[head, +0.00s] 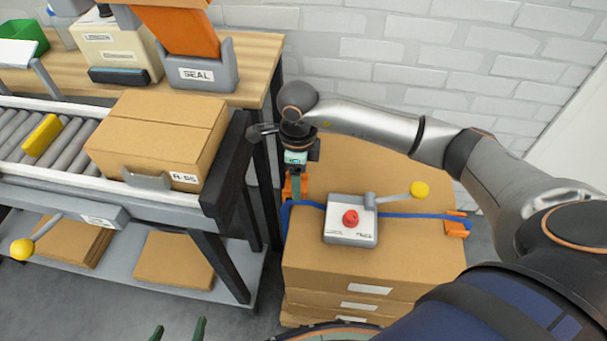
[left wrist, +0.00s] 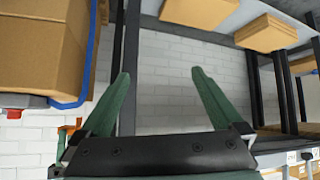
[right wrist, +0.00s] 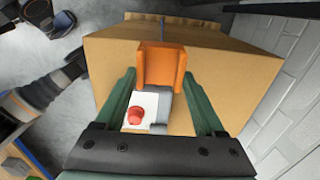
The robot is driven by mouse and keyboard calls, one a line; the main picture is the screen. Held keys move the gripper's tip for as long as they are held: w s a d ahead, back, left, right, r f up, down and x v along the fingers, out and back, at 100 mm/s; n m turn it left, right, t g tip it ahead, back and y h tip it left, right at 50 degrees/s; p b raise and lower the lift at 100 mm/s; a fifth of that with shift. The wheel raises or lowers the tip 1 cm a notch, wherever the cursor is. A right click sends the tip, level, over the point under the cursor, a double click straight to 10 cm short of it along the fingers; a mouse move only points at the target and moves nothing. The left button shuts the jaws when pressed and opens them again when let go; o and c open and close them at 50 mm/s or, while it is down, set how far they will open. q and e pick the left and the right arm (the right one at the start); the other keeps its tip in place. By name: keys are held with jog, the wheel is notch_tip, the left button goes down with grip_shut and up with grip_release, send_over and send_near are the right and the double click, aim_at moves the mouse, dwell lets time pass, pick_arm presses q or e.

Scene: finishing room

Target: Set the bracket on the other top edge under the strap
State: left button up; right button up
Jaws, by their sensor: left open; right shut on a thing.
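Blue strap (head: 405,215) crosses the top of a carton stack (head: 375,265). A grey tensioner (head: 350,232) with a red button and yellow-knobbed lever sits on it. One orange bracket (head: 457,226) is at the right top edge, by the strap. My right gripper (head: 296,188) is shut on another orange bracket (right wrist: 162,68) near the left top edge. In the left wrist view this held bracket (left wrist: 66,136) looks apart from the strap (left wrist: 82,85), which bends around the edge. My left gripper (head: 178,332) is open and empty, low in the head view; its fingers (left wrist: 160,95) show nothing between them.
A roller conveyor (head: 60,145) with a closed carton (head: 155,140) stands left of the stack, its dark end post close to the held bracket. A wooden bench (head: 255,75) is behind it. A brick wall (head: 440,60) closes the back.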

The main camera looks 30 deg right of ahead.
aim_at(301, 208)
jog(key=shift+f+b, duration=0.95)
jog(key=shift+f, duration=0.45)
jog(key=shift+f+b, duration=0.55)
jog(key=shift+f, duration=0.15)
jog(key=shift+f+b, duration=0.35)
jog(key=shift+f, duration=0.1)
jog(key=shift+f+b, duration=0.55)
jog(key=shift+f, duration=0.2)
jog(key=shift+d+f+b, duration=0.1)
jog(key=shift+f+b, duration=0.45)
jog(key=shift+f, duration=0.2)
pick_arm(q)
jog(key=w+r+m+t+h, duration=0.1)
jog(key=w+r+t, duration=0.3)
jog(key=r, duration=0.5)
jog(key=w+r+m+t+h, duration=0.1)
jog(key=r+t, duration=0.4)
jog(key=r, duration=0.5)
jog(key=shift+w+a+m+t+h, duration=0.15)
jog(key=shift+w+m+t+h, duration=0.35)
jog(key=shift+w, duration=0.85)
pick_arm(e)
jog(key=shift+s+f, duration=0.1)
jog(key=shift+f, duration=0.25)
pick_arm(q)
jog(key=shift+f, duration=0.1)
pick_arm(e)
jog(key=o, duration=1.3)
